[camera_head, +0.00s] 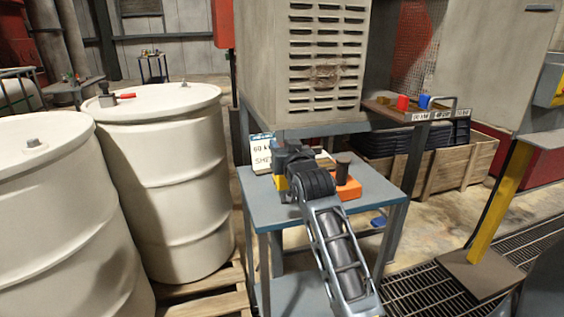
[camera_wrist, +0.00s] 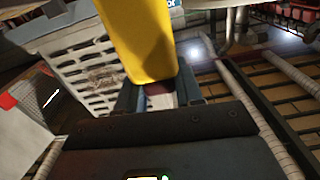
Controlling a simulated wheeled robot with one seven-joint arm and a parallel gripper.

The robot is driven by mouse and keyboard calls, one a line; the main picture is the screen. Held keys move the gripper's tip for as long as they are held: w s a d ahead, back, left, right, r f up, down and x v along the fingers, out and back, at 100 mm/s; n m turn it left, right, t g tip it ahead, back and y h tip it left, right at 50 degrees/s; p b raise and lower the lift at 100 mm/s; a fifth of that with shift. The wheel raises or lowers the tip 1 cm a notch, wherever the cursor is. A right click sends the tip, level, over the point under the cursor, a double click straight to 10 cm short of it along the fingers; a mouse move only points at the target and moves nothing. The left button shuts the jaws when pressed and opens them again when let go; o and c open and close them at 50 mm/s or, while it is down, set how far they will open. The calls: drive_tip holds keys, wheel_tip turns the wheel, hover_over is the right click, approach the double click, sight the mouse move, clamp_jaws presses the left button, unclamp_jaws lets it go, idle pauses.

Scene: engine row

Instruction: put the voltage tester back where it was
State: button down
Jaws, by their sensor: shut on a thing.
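My gripper (camera_wrist: 160,90) is shut on a yellow thing (camera_wrist: 140,40), which looks like the voltage tester; it stands out past the fingers in the wrist view. Its lower end between the fingers is dark reddish. In the head view my gripper (camera_head: 287,158) is over the back left part of a small blue-grey table (camera_head: 374,188). A bit of yellow (camera_head: 281,183) shows beside it, mostly hidden by my wrist. I cannot tell whether the tester touches the table.
A white sign (camera_head: 261,154) stands behind my gripper. An orange block (camera_head: 350,188) with a dark cylinder (camera_head: 343,168) is right of my wrist. A vented grey cabinet (camera_head: 315,95) rises behind. White drums (camera_head: 165,190) stand left. A shelf at right holds red (camera_head: 403,103) and blue (camera_head: 424,101) pieces.

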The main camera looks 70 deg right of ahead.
drive_tip(key=shift+f, duration=1.75)
drive_tip(key=shift+f, duration=0.2)
drive_tip(key=c, duration=0.7)
unclamp_jaws()
drive_tip(key=shift+c, duration=0.2)
drive_tip(key=shift+r, duration=0.1)
drive_tip(key=shift+r, duration=0.15)
drive_tip(key=b+v, duration=0.2)
drive_tip(key=v, duration=1)
drive_tip(key=shift+s, duration=0.1)
